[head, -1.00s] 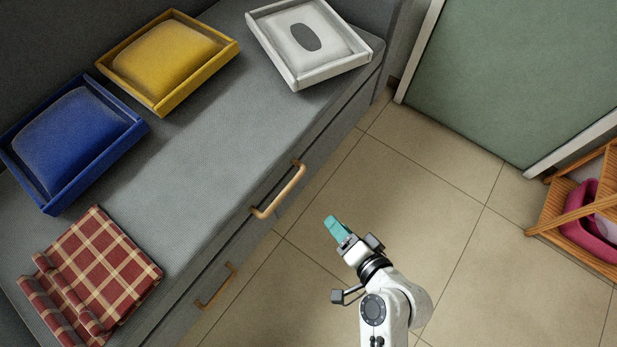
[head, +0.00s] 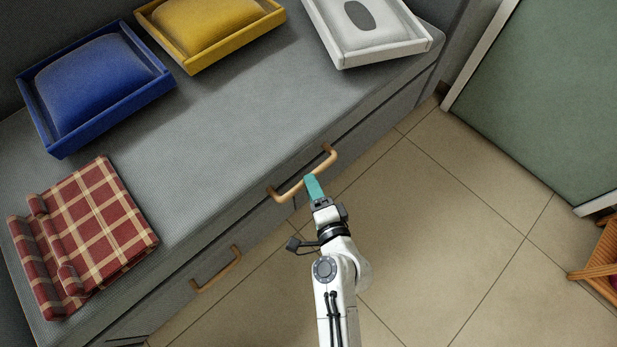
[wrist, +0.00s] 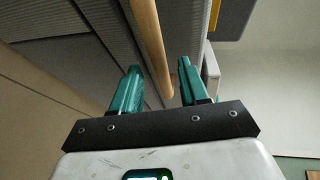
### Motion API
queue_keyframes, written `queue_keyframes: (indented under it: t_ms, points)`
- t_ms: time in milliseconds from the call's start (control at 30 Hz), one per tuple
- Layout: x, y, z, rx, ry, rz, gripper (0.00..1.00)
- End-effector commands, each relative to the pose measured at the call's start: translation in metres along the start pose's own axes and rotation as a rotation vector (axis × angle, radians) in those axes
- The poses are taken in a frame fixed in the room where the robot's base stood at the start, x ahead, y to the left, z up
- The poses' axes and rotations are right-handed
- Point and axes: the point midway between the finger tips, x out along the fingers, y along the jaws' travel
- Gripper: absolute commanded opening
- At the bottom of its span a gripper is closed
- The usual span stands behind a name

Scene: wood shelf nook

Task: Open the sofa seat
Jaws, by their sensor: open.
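The grey sofa seat (head: 215,150) runs diagonally across the head view and is closed. A curved wooden handle (head: 330,158) is fixed on its front edge. My gripper (head: 313,184) is at this handle, with its teal fingers seen from above. In the wrist view the teal fingers (wrist: 160,88) are spread apart and empty. The handle bar (wrist: 148,45) shows between them, reaching down toward the gap. I cannot tell whether the fingers touch it. A second wooden handle (head: 217,270) sits lower on the front.
On the seat are a blue tray with a cushion (head: 95,85), a yellow one (head: 210,30), a white one (head: 370,30) and a folded plaid blanket (head: 85,235). Tiled floor (head: 450,210) is clear. A green panel (head: 550,100) and a wooden rack (head: 600,258) stand right.

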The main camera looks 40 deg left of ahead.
Motion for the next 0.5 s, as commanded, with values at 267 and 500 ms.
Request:
queue_keyframes:
  t_ms: [267, 500]
  points:
    - [0.033, 0.001, 0.0, 0.0, 0.0, 0.0, 0.44]
    - [0.037, 0.0, 0.0, 0.0, 0.0, 0.0, 0.44]
